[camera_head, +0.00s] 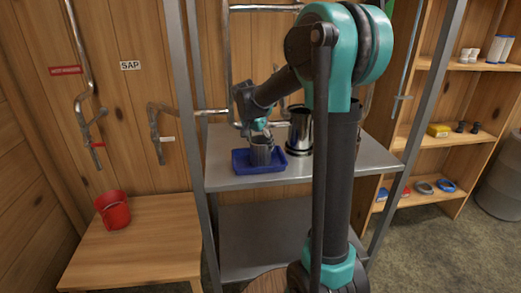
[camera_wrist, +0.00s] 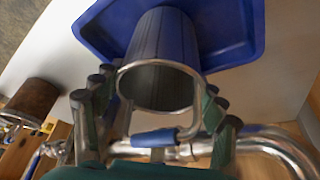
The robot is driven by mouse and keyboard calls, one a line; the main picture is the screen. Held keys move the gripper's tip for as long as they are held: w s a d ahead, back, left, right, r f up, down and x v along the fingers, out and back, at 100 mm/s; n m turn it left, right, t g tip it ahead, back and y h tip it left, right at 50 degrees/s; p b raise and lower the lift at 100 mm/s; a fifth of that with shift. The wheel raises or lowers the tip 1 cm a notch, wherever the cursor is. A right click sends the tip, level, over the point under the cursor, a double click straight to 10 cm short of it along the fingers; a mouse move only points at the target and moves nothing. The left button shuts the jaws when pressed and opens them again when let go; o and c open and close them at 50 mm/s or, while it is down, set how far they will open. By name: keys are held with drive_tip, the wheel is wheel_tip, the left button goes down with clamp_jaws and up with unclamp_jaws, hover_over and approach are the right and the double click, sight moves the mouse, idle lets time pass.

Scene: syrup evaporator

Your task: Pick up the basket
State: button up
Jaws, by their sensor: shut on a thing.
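The basket (camera_head: 261,154) is a small grey metal cylinder. In the head view it appears upright at the blue tray (camera_head: 243,167) on the steel shelf; I cannot tell whether it touches the tray floor. My gripper (camera_head: 259,134) is at the basket's upper part. In the wrist view the basket (camera_wrist: 157,42) shows its round metal rim and open mouth, with the blue tray (camera_wrist: 240,35) behind it. The fingers of my gripper (camera_wrist: 158,95) are on both sides of the basket, shut on it. A blue handle grip (camera_wrist: 155,138) lies close to the palm.
A shiny metal pot (camera_head: 300,132) stands right of the tray on the steel shelf (camera_head: 222,143). Steel posts and pipes frame the shelf. A red bucket (camera_head: 113,211) sits on a wooden table (camera_head: 150,240) at left. Wooden shelves (camera_head: 430,135) stand at right.

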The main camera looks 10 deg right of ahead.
sight(255, 144)
drive_tip(key=shift+r, duration=0.5)
drive_tip(key=s+a, duration=0.1)
drive_tip(key=s+a+r, duration=0.1)
drive_tip(key=s+a, duration=0.1)
drive_tip(key=shift+r, duration=0.15)
wheel_tip(255, 144, up, 13)
drive_tip(key=shift+d, duration=0.1)
idle(0.7)
